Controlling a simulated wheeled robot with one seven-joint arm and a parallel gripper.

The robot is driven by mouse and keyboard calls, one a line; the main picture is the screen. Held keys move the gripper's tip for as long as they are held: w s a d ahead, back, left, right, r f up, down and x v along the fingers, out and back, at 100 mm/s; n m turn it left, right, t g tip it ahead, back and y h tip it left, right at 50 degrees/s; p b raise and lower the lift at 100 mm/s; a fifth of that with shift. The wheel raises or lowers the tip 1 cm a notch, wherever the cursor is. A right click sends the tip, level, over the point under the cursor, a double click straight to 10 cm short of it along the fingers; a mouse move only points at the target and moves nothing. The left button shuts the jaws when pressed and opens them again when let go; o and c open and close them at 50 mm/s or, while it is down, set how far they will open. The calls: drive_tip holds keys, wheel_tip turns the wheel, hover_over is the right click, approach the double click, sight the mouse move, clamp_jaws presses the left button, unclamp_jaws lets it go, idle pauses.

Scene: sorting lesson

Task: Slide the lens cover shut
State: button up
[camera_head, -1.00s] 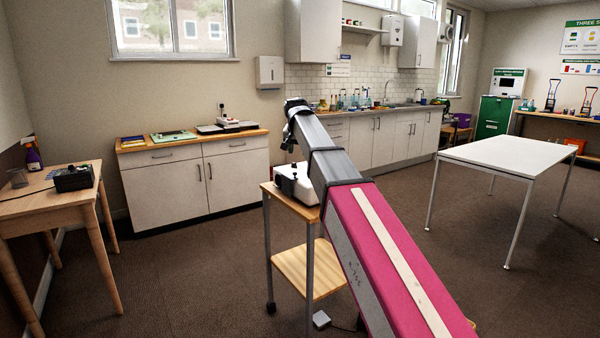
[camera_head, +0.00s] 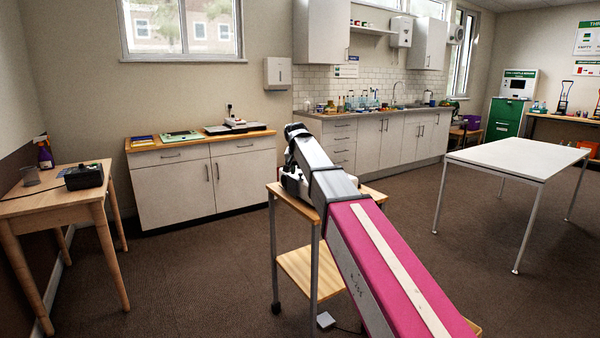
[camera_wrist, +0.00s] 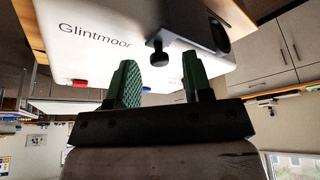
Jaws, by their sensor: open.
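A white projector marked "Glintmoor" (camera_wrist: 95,45) fills the top of the wrist view. A dark round opening, probably the lens (camera_wrist: 220,38), shows near its right end. A black knob (camera_wrist: 161,56) sticks out beside it, probably the tab of the lens cover; how far the cover is shut I cannot tell. My gripper (camera_wrist: 160,66) is open, its green-padded fingers one on each side of the knob, with visible gaps. Whether they overlap it in depth is unclear. In the head view my arm mostly hides the projector (camera_head: 291,184), and the fingertips cannot be made out.
The projector stands on a wooden-topped trolley (camera_head: 372,194) with a lower shelf. A wooden table (camera_head: 45,207) with a black box (camera_head: 84,176) is at left. A white table (camera_head: 515,156) stands at right. Cabinets (camera_head: 178,188) line the back wall. Open floor lies between.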

drive_tip(key=shift+w+f, duration=0.15)
drive_tip(key=shift+f, duration=0.2)
clamp_jaws()
drive_tip(key=w+a, duration=0.4)
drive_tip(key=w, duration=0.2)
drive_tip(key=shift+w+a, duration=0.2)
drive_tip(key=shift+w, duration=0.1)
drive_tip(key=shift+r, duration=0.1)
unclamp_jaws()
drive_tip(key=v, duration=1)
drive_tip(key=shift+r, duration=0.35)
